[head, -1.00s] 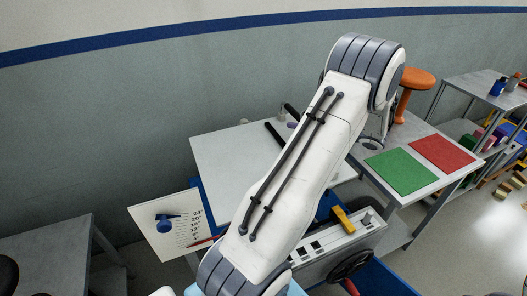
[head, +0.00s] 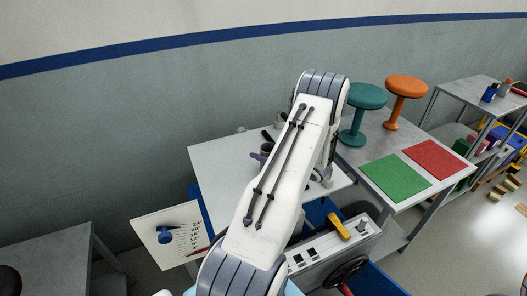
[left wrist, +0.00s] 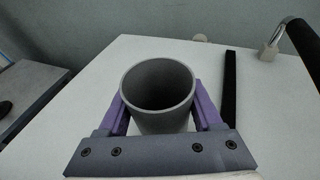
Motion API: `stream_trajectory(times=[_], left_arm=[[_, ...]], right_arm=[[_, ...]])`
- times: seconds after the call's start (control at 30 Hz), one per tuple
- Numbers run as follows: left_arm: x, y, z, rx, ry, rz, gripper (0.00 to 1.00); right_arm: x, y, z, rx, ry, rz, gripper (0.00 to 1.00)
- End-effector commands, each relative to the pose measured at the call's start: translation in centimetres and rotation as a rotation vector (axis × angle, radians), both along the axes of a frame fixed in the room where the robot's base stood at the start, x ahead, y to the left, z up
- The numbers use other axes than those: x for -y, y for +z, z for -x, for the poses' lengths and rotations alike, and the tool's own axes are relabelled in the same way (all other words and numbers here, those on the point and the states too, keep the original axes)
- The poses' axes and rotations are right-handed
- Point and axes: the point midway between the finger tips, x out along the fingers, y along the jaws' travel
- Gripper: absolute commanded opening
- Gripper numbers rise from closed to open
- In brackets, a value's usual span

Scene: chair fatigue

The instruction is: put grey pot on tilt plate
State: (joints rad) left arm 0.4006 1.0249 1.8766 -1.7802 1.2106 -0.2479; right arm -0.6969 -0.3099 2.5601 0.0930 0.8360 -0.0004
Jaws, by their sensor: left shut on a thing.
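The grey pot (left wrist: 158,92), an open round cup, is between the two purple fingers of my left gripper (left wrist: 160,108) in the left wrist view. The fingers are shut on its sides. I cannot tell whether the pot touches the plate. My right gripper is not in view.
A scale board (head: 180,234) with a blue pointer stands left of the plate. Right are green (head: 394,176) and red (head: 434,159) mats, a teal stool (head: 366,97) and an orange stool (head: 405,88).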

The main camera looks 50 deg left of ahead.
Motion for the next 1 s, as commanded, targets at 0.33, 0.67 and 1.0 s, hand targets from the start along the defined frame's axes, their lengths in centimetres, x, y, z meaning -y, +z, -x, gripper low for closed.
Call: stream_trajectory(times=[0.33, 0.67, 1.0], left_arm=[[0.0, -0.5, -0.1, 0.002, -0.001, -0.001, 0.07], [0.1, -0.5, -0.1, 0.001, -0.001, -0.001, 0.97], [1.4, 0.1, -0.4, 0.002, -0.004, -0.001, 0.97]], right_arm=[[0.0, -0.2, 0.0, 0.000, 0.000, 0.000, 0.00], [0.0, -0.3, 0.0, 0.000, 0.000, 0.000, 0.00], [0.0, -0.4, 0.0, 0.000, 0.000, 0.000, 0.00]])
